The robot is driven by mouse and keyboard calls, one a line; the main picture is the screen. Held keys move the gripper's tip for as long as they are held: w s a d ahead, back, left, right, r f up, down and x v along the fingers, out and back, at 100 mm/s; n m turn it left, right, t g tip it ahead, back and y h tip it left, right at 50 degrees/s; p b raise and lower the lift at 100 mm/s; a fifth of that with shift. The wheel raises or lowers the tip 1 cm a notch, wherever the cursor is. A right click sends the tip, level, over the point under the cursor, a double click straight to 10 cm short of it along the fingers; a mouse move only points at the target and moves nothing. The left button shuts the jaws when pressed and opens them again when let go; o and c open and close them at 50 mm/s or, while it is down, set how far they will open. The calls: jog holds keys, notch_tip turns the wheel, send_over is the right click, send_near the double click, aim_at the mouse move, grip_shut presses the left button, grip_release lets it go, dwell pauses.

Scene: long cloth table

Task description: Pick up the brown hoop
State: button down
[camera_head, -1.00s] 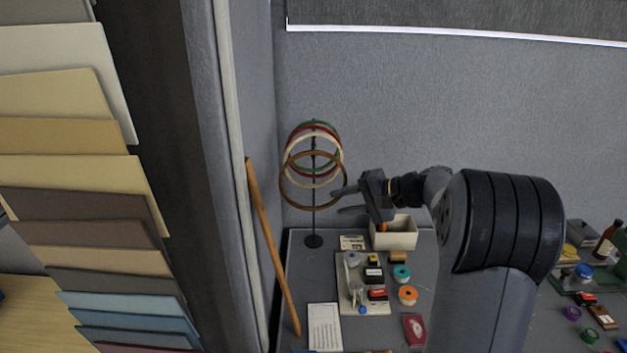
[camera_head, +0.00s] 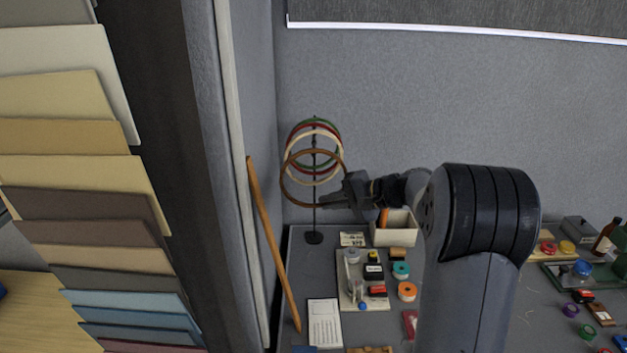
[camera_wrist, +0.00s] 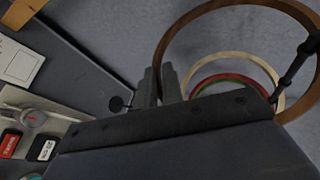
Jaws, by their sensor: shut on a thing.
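The brown hoop (camera_head: 313,151) hangs upright at the front of a dark stand (camera_head: 314,237), before cream, red and green hoops. My gripper (camera_head: 326,200) reaches in from the right at the hoop's lower right rim. In the wrist view my gripper's fingers (camera_wrist: 160,86) are close together on the rim of the brown hoop (camera_wrist: 178,28). The gripped bit of rim is hidden between the fingers. The hoop still surrounds the stand's upper part in view.
The cream hoop (camera_wrist: 272,72) hangs close behind. A white box (camera_head: 403,237) stands below my gripper. A wooden stick (camera_head: 268,235) leans on the partition at left. Tape rolls and small boxes lie on the table.

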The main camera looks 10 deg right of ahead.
jog(key=shift+r, duration=0.1)
dwell(0.3)
jog(key=s+d+r+b, duration=0.1)
jog(key=s+d+b, duration=0.1)
jog(key=s+d, duration=0.3)
jog(key=s+d+r+b, duration=0.2)
jog(key=s+d, duration=0.3)
jog(key=d, duration=0.5)
jog(key=shift+r+b, duration=0.15)
jog(key=shift+b, duration=0.45)
